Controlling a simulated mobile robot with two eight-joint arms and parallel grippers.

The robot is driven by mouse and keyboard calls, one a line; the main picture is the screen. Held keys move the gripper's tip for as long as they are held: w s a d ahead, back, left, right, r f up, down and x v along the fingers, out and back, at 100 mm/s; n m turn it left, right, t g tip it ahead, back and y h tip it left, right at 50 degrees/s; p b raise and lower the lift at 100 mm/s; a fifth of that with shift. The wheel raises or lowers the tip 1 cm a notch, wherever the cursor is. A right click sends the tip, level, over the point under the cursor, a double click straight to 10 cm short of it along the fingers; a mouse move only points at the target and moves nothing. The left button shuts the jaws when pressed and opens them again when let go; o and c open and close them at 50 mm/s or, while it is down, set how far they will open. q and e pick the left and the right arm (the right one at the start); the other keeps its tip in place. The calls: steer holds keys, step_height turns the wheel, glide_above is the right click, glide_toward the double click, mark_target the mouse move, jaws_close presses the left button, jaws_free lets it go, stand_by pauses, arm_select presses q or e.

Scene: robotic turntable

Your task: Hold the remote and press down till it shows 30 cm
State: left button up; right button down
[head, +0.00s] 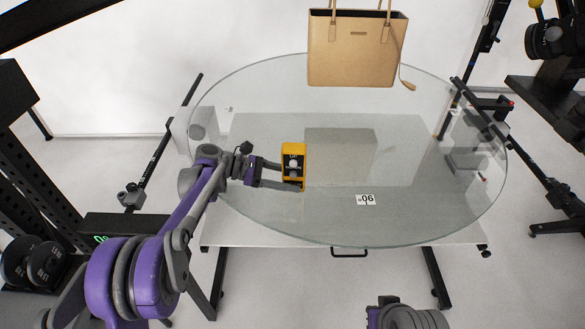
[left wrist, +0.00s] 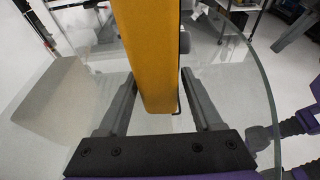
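The remote (head: 293,163), a yellow box with a black face and pale round buttons, stands upright at the left part of the round glass turntable (head: 400,220). My left gripper (head: 283,177) reaches in from the left with one finger on either side of the remote. In the left wrist view the remote's yellow side (left wrist: 148,60) lies between the two fingers (left wrist: 158,85), with narrow gaps visible beside it. The fingers look open; contact at the tips is unclear. A black box with green digits (head: 103,238) is partly hidden by my left arm.
A tan handbag (head: 357,50) stands at the turntable's far edge. A small white number card (head: 366,199) lies on the near right part of the glass. Stands and camera gear (head: 548,40) are at the right. The middle of the glass is clear.

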arm_select(q)
steer(key=c, duration=0.7)
stand_by(1.7)
